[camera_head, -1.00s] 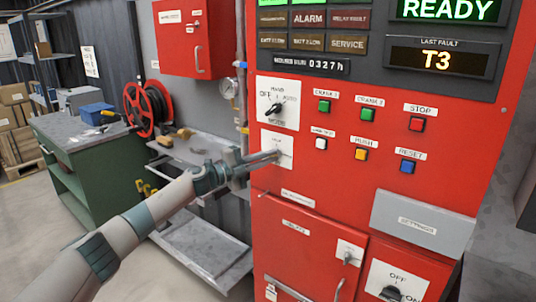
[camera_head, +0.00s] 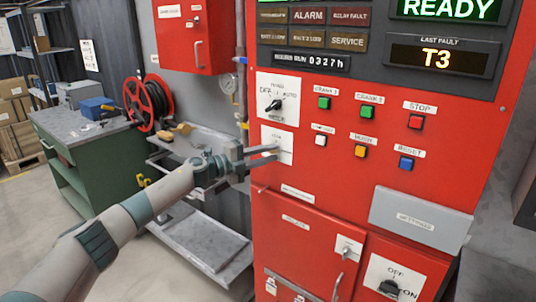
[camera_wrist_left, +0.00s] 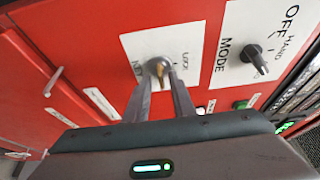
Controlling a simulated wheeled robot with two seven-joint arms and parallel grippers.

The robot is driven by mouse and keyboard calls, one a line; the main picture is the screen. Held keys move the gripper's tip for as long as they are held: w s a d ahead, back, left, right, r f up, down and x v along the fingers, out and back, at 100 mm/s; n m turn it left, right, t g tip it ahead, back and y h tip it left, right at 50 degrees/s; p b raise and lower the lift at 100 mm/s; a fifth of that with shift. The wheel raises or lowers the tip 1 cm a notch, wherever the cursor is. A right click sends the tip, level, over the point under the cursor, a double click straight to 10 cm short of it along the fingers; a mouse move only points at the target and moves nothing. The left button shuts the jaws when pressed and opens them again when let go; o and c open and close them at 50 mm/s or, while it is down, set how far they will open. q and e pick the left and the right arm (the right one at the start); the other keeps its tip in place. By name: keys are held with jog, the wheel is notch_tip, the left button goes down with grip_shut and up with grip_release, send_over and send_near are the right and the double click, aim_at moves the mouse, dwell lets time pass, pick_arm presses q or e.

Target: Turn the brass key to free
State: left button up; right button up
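The brass key (camera_wrist_left: 160,71) sits in a round silver lock on a white plate (camera_wrist_left: 194,47) lettered "LOCK", in the left wrist view. In the head view the same plate (camera_head: 283,141) is on the red cabinet, below the mode switch, and my fingers cover the key. My left gripper (camera_head: 274,151) reaches the plate from the left. In the left wrist view its fingers (camera_wrist_left: 161,82) stand apart, one on each side of the key, with gaps visible; I cannot tell any contact. My right gripper is not in view.
The black mode switch (camera_head: 274,105) is just above the lock plate. Coloured push buttons, including a white one (camera_head: 320,140), are to the right. A grey box (camera_head: 420,218) juts out lower right. A metal shelf trolley (camera_head: 205,245) stands left of the cabinet.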

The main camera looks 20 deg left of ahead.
pick_arm(q)
jog(key=shift+s+a, duration=0.1)
